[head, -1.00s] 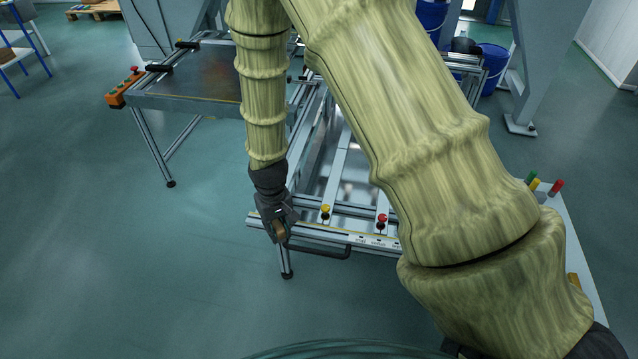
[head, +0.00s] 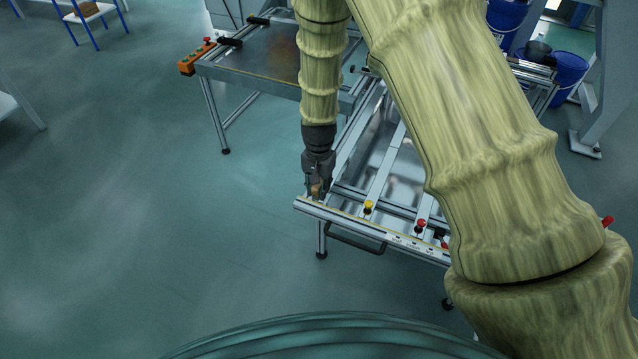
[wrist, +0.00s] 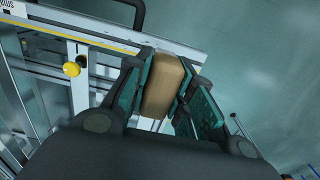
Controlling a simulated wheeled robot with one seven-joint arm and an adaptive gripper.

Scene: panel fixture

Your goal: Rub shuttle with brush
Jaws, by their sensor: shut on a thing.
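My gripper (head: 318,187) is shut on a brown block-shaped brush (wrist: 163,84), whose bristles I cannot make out. The wrist view shows the brush between the two finger pads. In the head view, the gripper points down at the left end of the fixture's front rail (head: 345,216). I cannot tell whether the brush touches the rail. The framed metal fixture (head: 376,183) has a shiny bed and long bars. I cannot tell for sure which part is the shuttle.
A yellow knob (head: 368,206) and a red knob (head: 420,224) stand along the front rail, with a black handle (head: 355,241) below. A metal table (head: 250,62) with an orange button box (head: 196,60) stands behind. Blue buckets (head: 568,72) are at back right.

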